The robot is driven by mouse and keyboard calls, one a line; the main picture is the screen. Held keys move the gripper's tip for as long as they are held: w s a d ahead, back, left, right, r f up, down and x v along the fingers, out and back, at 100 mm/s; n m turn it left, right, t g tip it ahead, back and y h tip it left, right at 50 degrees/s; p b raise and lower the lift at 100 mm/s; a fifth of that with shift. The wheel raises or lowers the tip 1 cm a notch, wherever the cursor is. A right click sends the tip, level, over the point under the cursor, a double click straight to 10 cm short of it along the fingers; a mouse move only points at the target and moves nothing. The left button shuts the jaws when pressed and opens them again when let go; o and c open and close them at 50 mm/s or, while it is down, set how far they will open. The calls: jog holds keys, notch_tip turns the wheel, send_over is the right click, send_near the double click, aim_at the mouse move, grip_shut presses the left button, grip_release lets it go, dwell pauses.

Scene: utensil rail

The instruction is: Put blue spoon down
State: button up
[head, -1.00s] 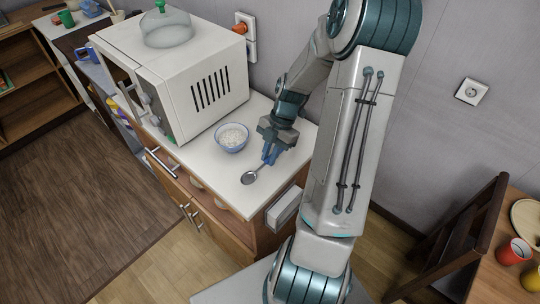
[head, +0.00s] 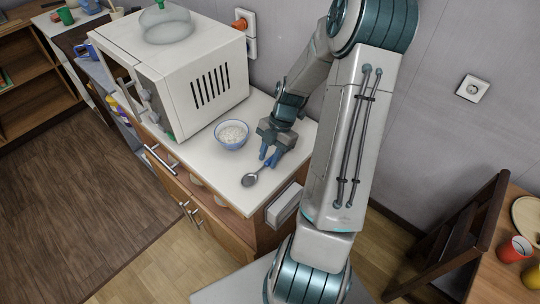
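The spoon (head: 250,179) lies on the white counter (head: 220,172) near its front right edge. Its grey metal bowl points toward the front edge, and its handle runs back to between my fingertips; any blue on the handle is hard to tell from my blue fingers. My gripper (head: 269,158) points down over the handle end. Its two fingers are spread apart, with the handle end between them, apparently not clamped.
A blue-rimmed bowl (head: 232,134) with white contents stands just left of my gripper. A white microwave (head: 190,80) with a clear dome on top fills the counter's left. The wall (head: 440,120) is close behind my arm.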

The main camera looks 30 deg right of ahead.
jog(key=shift+s+f, duration=0.15)
jog(key=shift+s, duration=0.05)
jog(key=shift+d+r+p, duration=0.1)
jog(key=shift+r+p, duration=0.2)
jog(key=shift+r, duration=0.1)
jog(key=b+v, duration=0.1)
jog(key=v, duration=1.1)
jog(key=s+a+r+m+t+h, duration=0.2)
jog(key=s+a+r+m, duration=0.2)
jog(key=s+a+m, duration=0.3)
jog(key=s+a+r+m+t+h, duration=0.2)
jog(key=s+a+r+m, duration=0.3)
jog(key=m, duration=1)
jog(key=s+a, duration=0.2)
jog(key=a, duration=0.2)
jog(key=shift+a+t, duration=0.25)
jog(key=shift+t, duration=0.05)
